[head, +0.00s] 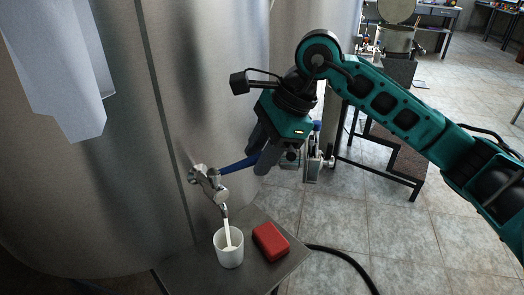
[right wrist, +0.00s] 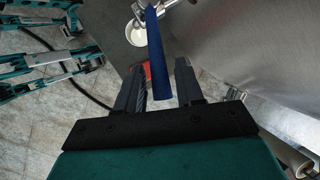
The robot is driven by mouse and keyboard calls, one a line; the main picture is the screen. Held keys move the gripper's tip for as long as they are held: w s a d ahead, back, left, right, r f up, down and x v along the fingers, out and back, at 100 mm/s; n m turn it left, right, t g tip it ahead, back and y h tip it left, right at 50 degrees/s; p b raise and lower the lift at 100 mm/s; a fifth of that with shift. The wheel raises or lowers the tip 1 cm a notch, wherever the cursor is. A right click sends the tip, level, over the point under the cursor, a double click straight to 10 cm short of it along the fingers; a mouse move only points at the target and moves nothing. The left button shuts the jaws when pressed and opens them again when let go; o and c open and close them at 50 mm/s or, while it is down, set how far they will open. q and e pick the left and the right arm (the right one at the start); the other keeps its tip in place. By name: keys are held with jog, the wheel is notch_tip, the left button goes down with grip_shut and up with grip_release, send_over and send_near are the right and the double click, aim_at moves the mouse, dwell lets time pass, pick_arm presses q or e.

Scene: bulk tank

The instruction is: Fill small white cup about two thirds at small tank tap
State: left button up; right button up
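The small white cup (head: 229,250) stands upright on a grey shelf (head: 188,268) under the metal tap (head: 209,183) of the steel tank. A white stream (head: 227,232) runs from the spout into the cup. The cup's mouth also shows in the right wrist view (right wrist: 137,34), with pale liquid inside; its level is hard to judge. The tap's blue lever (head: 238,165) points right towards my right gripper (head: 262,156). In the right wrist view the lever (right wrist: 158,70) lies between the two spread fingers, with narrow gaps beside it. My left gripper is not recognisable in either view.
A red block (head: 270,242) lies on the shelf just right of the cup. The steel tank wall (head: 170,120) rises close behind the tap. A black hose (head: 345,262) and a dark stand (head: 385,150) are on the tiled floor to the right.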

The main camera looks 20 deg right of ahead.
jog(key=shift+o, duration=0.9)
jog(key=p+v, duration=0.1)
jog(key=v, duration=1.2)
jog(key=shift+p, duration=0.35)
dwell(0.7)
dwell(0.8)
